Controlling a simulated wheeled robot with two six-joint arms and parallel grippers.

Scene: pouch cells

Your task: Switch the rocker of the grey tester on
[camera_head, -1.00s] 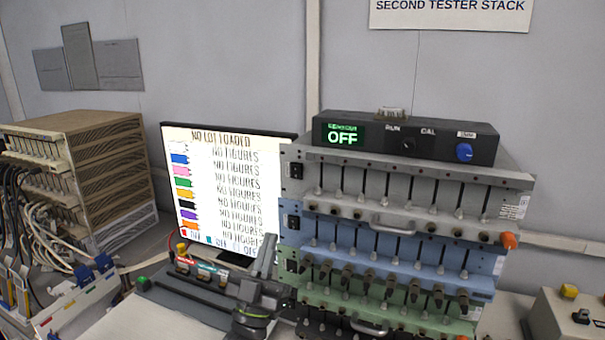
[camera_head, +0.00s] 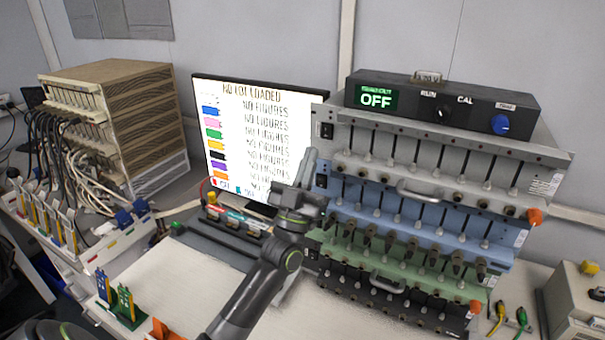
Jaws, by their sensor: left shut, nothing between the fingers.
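The grey tester (camera_head: 450,158) is the top unit of the coloured stack at the right. Its black rocker (camera_head: 327,131) is at the left end of its front; which way it is pressed is too small to tell. The display (camera_head: 376,97) on the black box above reads OFF. My left gripper (camera_head: 310,156) is shut and empty, its fingers pointing up, just below and left of the grey rocker in the picture. I cannot tell whether it touches the stack. My right gripper is not in view.
Below are the blue tester (camera_head: 440,222) with its own rocker (camera_head: 322,181), a green tester (camera_head: 410,257) and a black one. A monitor (camera_head: 250,140) stands behind my gripper. A beige rack (camera_head: 140,110) with cables is at the left. The bench front (camera_head: 165,285) is partly clear.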

